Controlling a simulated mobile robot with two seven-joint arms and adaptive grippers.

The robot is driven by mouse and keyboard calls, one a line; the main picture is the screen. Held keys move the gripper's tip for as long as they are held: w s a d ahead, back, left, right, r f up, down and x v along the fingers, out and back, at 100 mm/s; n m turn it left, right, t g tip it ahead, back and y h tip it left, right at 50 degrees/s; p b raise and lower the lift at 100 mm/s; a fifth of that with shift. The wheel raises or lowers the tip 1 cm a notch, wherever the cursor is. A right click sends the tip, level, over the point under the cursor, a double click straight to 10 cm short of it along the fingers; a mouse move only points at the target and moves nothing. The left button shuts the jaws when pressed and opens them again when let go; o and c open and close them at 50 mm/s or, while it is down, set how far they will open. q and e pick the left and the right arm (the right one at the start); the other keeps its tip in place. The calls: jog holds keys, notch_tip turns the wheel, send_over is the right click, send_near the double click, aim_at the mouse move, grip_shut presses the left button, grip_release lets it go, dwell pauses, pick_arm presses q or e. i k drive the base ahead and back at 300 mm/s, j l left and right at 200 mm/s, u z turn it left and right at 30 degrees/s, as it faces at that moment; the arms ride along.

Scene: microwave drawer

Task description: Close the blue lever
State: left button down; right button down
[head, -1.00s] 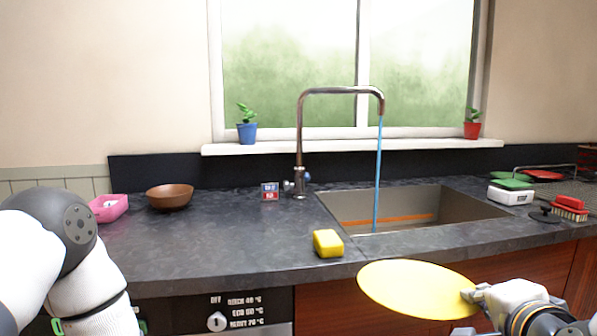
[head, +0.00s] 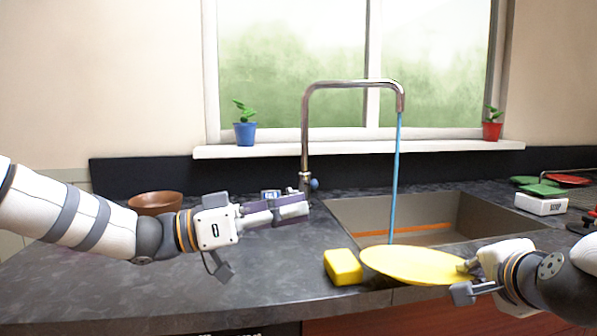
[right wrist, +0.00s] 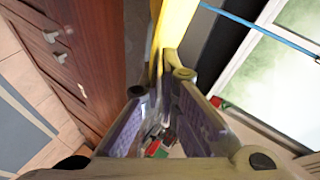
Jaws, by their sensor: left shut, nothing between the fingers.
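The blue lever (head: 314,184) is a small knob at the right of the base of the metal tap (head: 304,140). A stream of water (head: 395,170) runs from the spout into the sink. My left gripper (head: 304,207) is shut and empty, reaching over the counter from the left. Its tips appear just below the lever in the head view; I cannot tell whether they touch it. My right gripper (head: 468,268) is shut on the rim of a yellow plate (head: 415,266), held at the sink's front edge. The plate also shows in the right wrist view (right wrist: 175,28).
A yellow sponge (head: 343,266) lies on the counter between the two grippers. The sink (head: 350,215) is at right. A brown bowl (head: 155,202) stands behind my left arm. A small sign (head: 270,194) is partly hidden behind my left gripper. Potted plants stand on the windowsill.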

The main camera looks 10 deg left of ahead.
aim_at(313, 184)
jog(key=i+j, duration=0.35)
jog(key=i, duration=0.2)
jog(key=i+j, duration=0.3)
jog(key=i, duration=0.2)
